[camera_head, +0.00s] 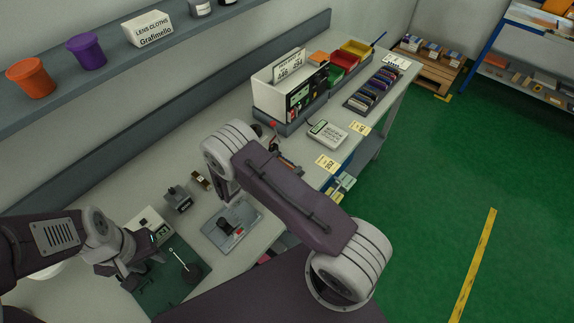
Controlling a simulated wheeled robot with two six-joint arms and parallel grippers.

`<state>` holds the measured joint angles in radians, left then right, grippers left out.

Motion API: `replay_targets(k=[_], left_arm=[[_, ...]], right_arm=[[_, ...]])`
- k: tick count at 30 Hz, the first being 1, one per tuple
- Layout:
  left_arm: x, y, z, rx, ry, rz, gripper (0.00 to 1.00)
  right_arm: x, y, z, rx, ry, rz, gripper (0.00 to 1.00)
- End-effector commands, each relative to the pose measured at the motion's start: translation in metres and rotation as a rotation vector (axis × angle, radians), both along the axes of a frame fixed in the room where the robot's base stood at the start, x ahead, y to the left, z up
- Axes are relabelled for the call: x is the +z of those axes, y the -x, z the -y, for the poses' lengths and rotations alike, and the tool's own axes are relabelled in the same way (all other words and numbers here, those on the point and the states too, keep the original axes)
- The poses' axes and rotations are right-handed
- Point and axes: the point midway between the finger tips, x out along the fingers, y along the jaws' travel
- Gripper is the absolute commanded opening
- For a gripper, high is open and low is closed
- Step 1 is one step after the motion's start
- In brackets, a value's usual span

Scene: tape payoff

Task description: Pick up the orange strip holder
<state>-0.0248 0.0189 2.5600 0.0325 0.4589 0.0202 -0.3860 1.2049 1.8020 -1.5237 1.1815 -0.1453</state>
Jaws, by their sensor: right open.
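I cannot clearly pick out the orange strip holder; a small orange-brown patch (290,164) shows on the bench just behind my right arm's dark link, too covered to identify. My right gripper (274,143) is mostly hidden behind that link; only dark parts show, close to the patch, with jaws apart. I cannot tell whether it touches anything. My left gripper (146,272) is low over the dark green mat (160,294) at the lower left, beside a white box (148,222). Its fingertips are too dark and small to read.
A grey tray (217,239) with a dark fixture lies mid-bench. A small grey device (178,199) stands behind it. Orange and purple cups (86,50) sit on the shelf.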

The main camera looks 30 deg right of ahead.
Motion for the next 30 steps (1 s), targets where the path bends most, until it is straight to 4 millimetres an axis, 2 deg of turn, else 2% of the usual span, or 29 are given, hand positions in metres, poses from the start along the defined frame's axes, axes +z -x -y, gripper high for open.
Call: replay_targets(k=[3, 7, 15, 16, 17, 21, 24, 30], left_arm=[[0.009, 0.0, 0.0, 0.0, 0.0, 0.0, 0.36], [0.012, 0.0, 0.0, 0.0, 0.0, 0.0, 0.36], [0.012, 0.0, 0.0, 0.0, 0.0, 0.0, 0.36], [0.012, 0.0, 0.0, 0.0, 0.0, 0.0, 0.36], [0.012, 0.0, 0.0, 0.0, 0.0, 0.0, 0.36], [0.012, 0.0, 0.0, 0.0, 0.0, 0.0, 0.36], [0.012, 0.0, 0.0, 0.0, 0.0, 0.0, 0.36], [0.012, 0.0, 0.0, 0.0, 0.0, 0.0, 0.36]], right_arm=[[-0.007, -0.007, 0.022, -0.006, 0.001, -0.002, 0.85], [-0.015, -0.014, 0.039, -0.005, 0.0, -0.002, 0.85], [-0.02, -0.017, 0.043, -0.001, -0.001, -0.001, 0.85], [-0.02, -0.017, 0.043, -0.001, -0.001, -0.001, 0.83], [-0.019, -0.017, 0.043, -0.001, -0.001, -0.001, 0.74], [-0.019, -0.017, 0.043, -0.002, -0.001, -0.001, 0.35], [-0.019, -0.017, 0.043, -0.002, -0.001, 0.0, 0.1], [-0.018, -0.017, 0.043, -0.002, -0.001, 0.0, 0.1]])
